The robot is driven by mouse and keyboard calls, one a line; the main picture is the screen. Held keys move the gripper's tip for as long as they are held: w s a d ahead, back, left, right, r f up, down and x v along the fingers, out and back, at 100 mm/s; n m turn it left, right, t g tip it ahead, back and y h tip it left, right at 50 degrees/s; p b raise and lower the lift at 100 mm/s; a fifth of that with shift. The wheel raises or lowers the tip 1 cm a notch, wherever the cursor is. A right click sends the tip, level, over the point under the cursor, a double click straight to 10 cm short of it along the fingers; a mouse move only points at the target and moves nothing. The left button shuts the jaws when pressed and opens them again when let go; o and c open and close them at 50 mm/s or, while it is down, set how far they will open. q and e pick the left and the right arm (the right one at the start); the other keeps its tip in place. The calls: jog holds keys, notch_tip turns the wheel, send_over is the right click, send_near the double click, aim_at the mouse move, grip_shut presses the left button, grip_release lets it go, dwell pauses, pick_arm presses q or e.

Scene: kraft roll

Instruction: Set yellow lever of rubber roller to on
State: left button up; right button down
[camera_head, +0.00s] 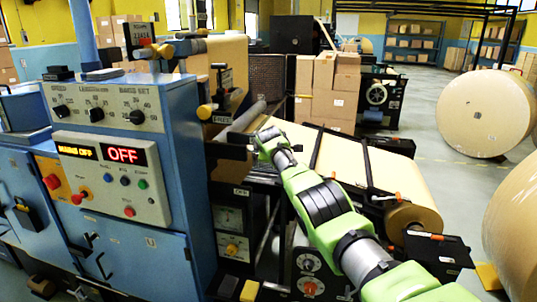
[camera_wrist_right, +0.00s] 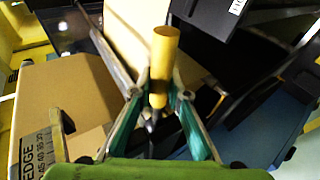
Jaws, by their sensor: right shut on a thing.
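A yellow cylindrical lever handle (camera_wrist_right: 164,50) stands up between the two fingers of my right gripper (camera_wrist_right: 158,92) in the right wrist view. The fingers are closed in on its lower part. In the head view my green right arm reaches in from the lower right, with its wrist (camera_head: 270,142) beside the rollers; the fingertips are hard to make out. A yellow-ended part (camera_head: 205,111) sits by a FREE label on the machine's side. A grey roller (camera_head: 243,117) lies behind it. I cannot tell which setting the lever is at. My left gripper is not in view.
A blue control cabinet (camera_head: 185,170) with a red OFF display (camera_head: 124,155) stands at left. Stacked cartons (camera_head: 325,85) stand behind. Large paper rolls (camera_head: 487,112) stand at right, with open floor between.

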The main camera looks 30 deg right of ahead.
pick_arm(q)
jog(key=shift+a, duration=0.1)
pick_arm(e)
jog(key=shift+r, duration=0.25)
jog(key=c, duration=1.9)
grip_release()
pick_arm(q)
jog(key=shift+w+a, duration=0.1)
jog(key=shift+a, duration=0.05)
pick_arm(e)
jog(key=shift+f, duration=0.1)
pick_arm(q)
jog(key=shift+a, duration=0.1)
pick_arm(e)
jog(key=shift+s+a+r, duration=0.2)
jog(key=shift+s+r, duration=0.05)
jog(key=v, duration=1.1)
